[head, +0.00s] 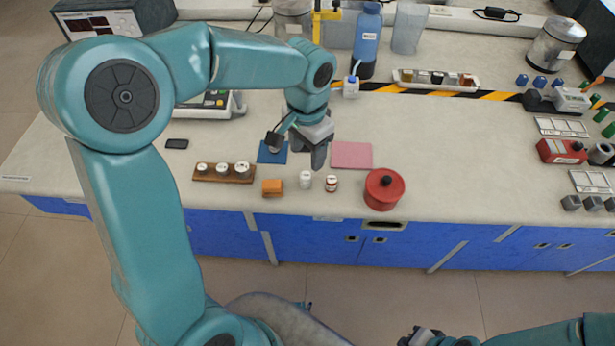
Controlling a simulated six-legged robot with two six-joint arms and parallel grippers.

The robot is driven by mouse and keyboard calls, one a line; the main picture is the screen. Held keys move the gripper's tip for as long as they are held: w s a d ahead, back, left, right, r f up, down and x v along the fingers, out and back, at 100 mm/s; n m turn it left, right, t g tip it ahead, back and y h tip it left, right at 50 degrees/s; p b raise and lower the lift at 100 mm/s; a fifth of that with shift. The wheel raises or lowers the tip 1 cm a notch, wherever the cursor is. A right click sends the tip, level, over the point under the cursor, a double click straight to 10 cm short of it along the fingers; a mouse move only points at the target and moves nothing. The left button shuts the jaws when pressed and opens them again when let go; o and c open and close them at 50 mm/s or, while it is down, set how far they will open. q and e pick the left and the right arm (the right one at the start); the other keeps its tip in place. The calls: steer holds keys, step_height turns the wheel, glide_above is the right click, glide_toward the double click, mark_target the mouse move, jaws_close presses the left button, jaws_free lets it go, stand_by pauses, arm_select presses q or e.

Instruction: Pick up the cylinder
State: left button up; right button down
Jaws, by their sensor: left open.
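My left gripper (304,148) is open and points down over the bench, above the gap between a blue mat (266,157) and a pink mat (351,155). A small grey piece shows at the blue mat's upper edge; I cannot tell whether it is a cylinder or part of my gripper. Small upright cylindrical things stand nearer the front: a white bottle (305,180) and a white bottle with a red band (331,183). Both are apart from the gripper. Which one is the task's cylinder is not clear. My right gripper (425,337) is barely in view at the bottom edge.
A wooden block (224,179) with metal weights and an orange block (272,188) stand left of the bottles. A red round pot (384,190) stands to their right. A blue bottle (367,45) and a tray (437,87) are behind.

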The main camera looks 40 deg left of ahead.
mark_target(306, 175)
arm_select(q)
step_height(306, 175, down, 2)
steer(key=shift+s+d+f, duration=0.1)
steer(key=shift+s+f, duration=0.1)
steer(key=shift+f, duration=0.4)
step_height(306, 175, down, 5)
steer(key=shift+s+f, duration=0.1)
steer(key=shift+f, duration=0.1)
steer(key=shift+c, duration=0.3)
jaws_close()
